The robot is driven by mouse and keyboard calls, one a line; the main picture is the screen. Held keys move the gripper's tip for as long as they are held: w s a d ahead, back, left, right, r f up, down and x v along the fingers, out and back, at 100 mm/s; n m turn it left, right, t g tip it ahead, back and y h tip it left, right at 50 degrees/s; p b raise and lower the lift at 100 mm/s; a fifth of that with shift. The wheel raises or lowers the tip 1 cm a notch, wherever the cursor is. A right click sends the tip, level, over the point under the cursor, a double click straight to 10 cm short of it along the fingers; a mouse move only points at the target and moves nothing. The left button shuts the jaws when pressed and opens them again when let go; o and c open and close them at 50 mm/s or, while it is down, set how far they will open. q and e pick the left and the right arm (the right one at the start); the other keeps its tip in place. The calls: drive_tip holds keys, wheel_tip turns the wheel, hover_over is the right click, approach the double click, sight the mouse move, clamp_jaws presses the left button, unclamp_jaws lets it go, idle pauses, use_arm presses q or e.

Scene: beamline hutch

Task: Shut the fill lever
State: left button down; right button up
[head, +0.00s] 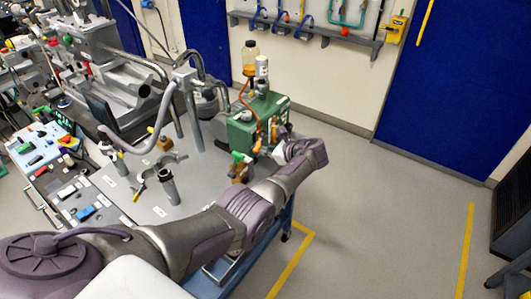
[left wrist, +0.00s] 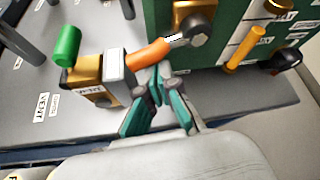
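The green box (head: 258,122) stands at the far end of the bench and fills the top right of the left wrist view (left wrist: 222,45). An orange-sleeved lever (left wrist: 149,53) runs left from a dark pivot bolt on its brass valve; I cannot read which lever is marked fill. A green handle (left wrist: 67,45) stands on a brass block (left wrist: 91,80) to its left. A yellow handle (left wrist: 244,50) slants down at right. My left gripper (left wrist: 158,78) has its teal fingers drawn together at the tips, just below the orange lever; contact is unclear. My right gripper is out of view.
A bottle with amber liquid (head: 250,57) stands at the box, an orange hose near it. Metal posts (head: 168,186) and a curved pipe stand on the bench (head: 190,200) to the left. Floor right of the bench is clear.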

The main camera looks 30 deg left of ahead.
use_arm(q)
drive_tip(key=shift+s+a+r+m+g, duration=0.1)
drive_tip(key=shift+s+r+m+g, duration=0.05)
drive_tip(key=shift+r+m+g, duration=0.3)
drive_tip(key=shift+r, duration=0.15)
idle(0.6)
